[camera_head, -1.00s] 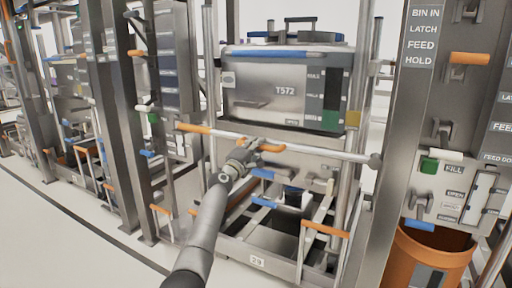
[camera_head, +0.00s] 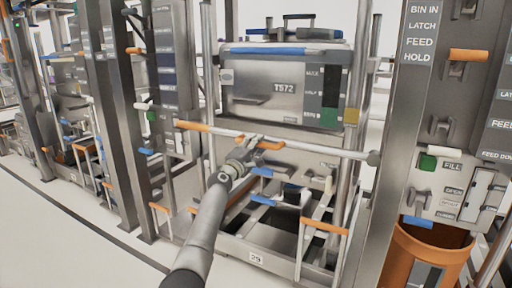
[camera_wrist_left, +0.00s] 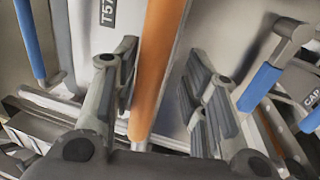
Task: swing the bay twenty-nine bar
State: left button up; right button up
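The bay 29 bar (camera_head: 318,150) is a long grey rod across the front of the bay below bin T572. Its left end has an orange sleeve (camera_head: 193,126) and its right end a dark knob. A short orange grip (camera_head: 270,145) shows just below it, at my left gripper (camera_head: 254,143). In the left wrist view, an orange rod (camera_wrist_left: 158,65) runs between the two spread fingers of my left gripper (camera_wrist_left: 165,90), with gaps visible beside it. I cannot tell for sure which orange part this is. My right gripper is not in view.
Bin T572 (camera_head: 270,88) sits above the bar. Steel posts stand on both sides (camera_head: 385,150). A lower frame with orange and blue handles (camera_head: 325,228) lies below, over the "29" plate (camera_head: 257,257). An orange bin (camera_head: 430,258) stands at the right. Open floor lies front left.

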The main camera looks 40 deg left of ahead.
pick_arm(q)
jog(key=shift+s, duration=0.15)
jog(key=v, duration=1.1)
jog(key=shift+s, duration=0.3)
jog(key=shift+d+f, duration=0.1)
jog(key=shift+d, duration=0.05)
dwell(0.4)
